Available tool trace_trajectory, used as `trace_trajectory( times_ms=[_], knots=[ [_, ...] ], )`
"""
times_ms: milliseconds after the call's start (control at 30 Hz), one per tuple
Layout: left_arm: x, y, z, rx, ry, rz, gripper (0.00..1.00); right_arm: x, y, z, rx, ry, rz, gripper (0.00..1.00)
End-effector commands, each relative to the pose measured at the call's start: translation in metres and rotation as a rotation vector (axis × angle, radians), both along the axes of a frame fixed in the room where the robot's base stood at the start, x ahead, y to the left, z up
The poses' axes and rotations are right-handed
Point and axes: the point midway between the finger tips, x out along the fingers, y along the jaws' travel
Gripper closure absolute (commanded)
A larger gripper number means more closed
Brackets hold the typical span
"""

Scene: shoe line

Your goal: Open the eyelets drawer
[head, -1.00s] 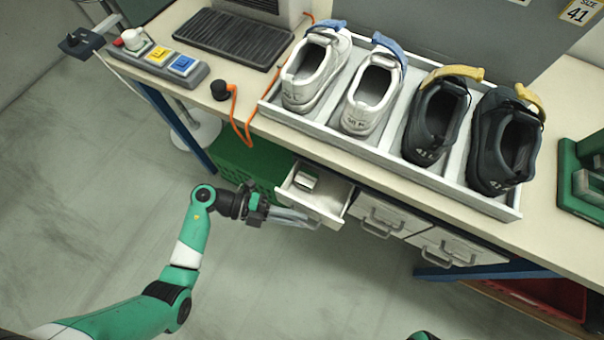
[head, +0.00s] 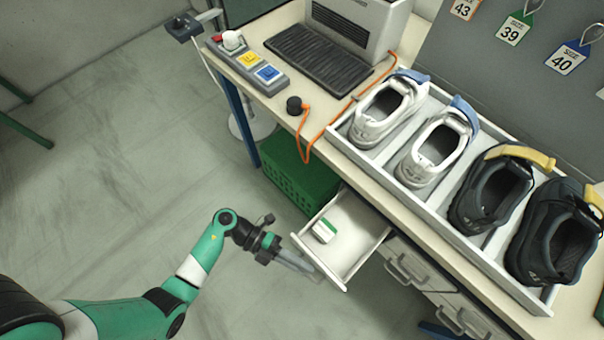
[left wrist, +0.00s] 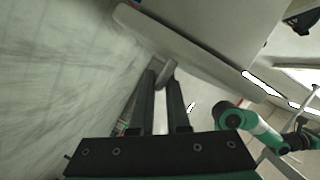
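A white drawer (head: 362,222) under the bench stands pulled far out, with a small green-and-white box (head: 324,231) inside. No label naming it as the eyelets drawer can be read. My left gripper (head: 312,271) is at the drawer's front, low on its outer side. In the left wrist view its two dark fingers (left wrist: 162,80) sit on either side of the grey drawer handle (left wrist: 164,68), closed on it. My right gripper cannot be made out; only part of a green arm of mine (left wrist: 250,125) shows in the left wrist view.
More drawers with handles (head: 405,268) are shut to the right. A green crate (head: 300,178) stands under the bench behind the open drawer. A shoe tray (head: 355,153) with two white and two dark shoes lies on the bench. The floor at left is clear.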

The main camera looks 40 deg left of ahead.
Motion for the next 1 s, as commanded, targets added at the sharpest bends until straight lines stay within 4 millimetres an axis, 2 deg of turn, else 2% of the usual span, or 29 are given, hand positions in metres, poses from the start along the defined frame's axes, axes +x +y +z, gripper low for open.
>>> trace_trajectory(
  times_ms=[67, 500, 633, 767, 1000],
  knots=[
    [-0.001, 0.0, -0.004, 0.005, 0.009, 0.0, 0.75, 0.0, 0.0, -0.001, 0.0, 0.0, 0.0, 0.5],
    [0.0, 0.0, -0.001, 0.002, 0.003, 0.0, 0.75, 0.0, 0.0, 0.0, 0.0, 0.0, 0.0, 0.5],
    [-0.001, 0.007, 0.002, 0.003, 0.003, 0.003, 0.75, 0.0, 0.0, 0.003, 0.0, 0.0, 0.0, 0.5],
    [-0.007, 0.028, 0.008, 0.003, 0.003, 0.008, 0.75, 0.0, 0.0, 0.01, 0.0, 0.0, 0.0, 0.5],
    [-0.024, 0.083, 0.019, 0.003, 0.005, 0.009, 0.75, 0.0, 0.0, 0.021, 0.0, 0.0, 0.0, 0.5]
  ],
)
